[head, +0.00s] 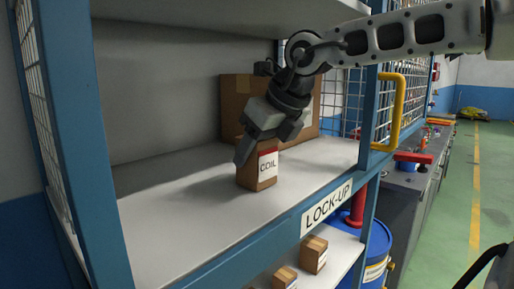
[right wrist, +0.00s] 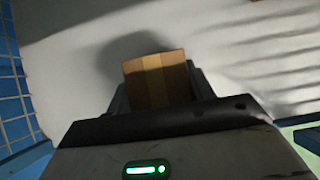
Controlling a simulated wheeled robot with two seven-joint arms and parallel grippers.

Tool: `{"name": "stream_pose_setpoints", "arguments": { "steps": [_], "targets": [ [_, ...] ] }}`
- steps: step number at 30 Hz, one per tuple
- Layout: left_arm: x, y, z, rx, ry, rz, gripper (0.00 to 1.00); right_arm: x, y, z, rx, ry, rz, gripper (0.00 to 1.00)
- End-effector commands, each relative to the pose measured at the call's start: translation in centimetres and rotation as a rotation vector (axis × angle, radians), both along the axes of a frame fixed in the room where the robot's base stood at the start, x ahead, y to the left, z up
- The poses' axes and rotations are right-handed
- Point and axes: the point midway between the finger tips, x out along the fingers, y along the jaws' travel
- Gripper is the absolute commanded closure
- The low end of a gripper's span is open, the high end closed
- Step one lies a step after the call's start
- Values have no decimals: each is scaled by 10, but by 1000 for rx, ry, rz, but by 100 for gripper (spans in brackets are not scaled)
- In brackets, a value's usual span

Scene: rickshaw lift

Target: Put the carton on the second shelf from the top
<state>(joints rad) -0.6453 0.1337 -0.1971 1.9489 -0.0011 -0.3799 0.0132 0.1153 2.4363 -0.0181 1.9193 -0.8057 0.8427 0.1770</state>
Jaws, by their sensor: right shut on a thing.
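A small brown carton (head: 258,172) with a white label reading COIL and a red band is upright at the shelf surface in the head view. My right gripper (head: 258,150) reaches down over it and is shut on it. The right wrist view shows the carton's taped top (right wrist: 155,80) between the two fingers. The carton is on or just above the white shelf (head: 170,215), whose front edge bears a LOCK-UP sign (head: 326,207); I cannot tell whether it touches. My left gripper is not in view.
A larger brown box (head: 236,100) stands behind the carton. A blue post and yellow handle (head: 390,112) flank the shelf's right side. Small cartons (head: 313,254) stand on the shelf below. The shelf's left part is clear. Another shelf (head: 220,12) is overhead.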

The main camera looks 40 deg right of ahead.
Motion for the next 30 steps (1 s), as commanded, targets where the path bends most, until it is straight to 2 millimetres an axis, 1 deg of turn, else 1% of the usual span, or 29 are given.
{"name": "stream_pose_setpoints", "arguments": {
  "steps": [4,5,6,7,15,18,19,24,30],
  "targets": [
    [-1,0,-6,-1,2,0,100,0,0,-4,0,-4,0,82],
    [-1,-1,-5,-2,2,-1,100,0,0,-4,0,-1,0,45],
    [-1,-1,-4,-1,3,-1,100,0,0,-3,0,0,0,34],
    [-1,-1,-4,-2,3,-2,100,0,0,-3,0,0,0,26],
    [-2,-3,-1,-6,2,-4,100,0,0,-2,0,0,0,26],
    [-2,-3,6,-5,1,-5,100,0,0,4,0,0,0,26],
    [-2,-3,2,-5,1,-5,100,-2,0,5,0,-3,0,26],
    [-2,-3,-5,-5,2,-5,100,-17,-1,28,0,-7,-1,26],
    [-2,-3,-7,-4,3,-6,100,-34,-3,54,-1,-4,-1,26]
  ]
}}
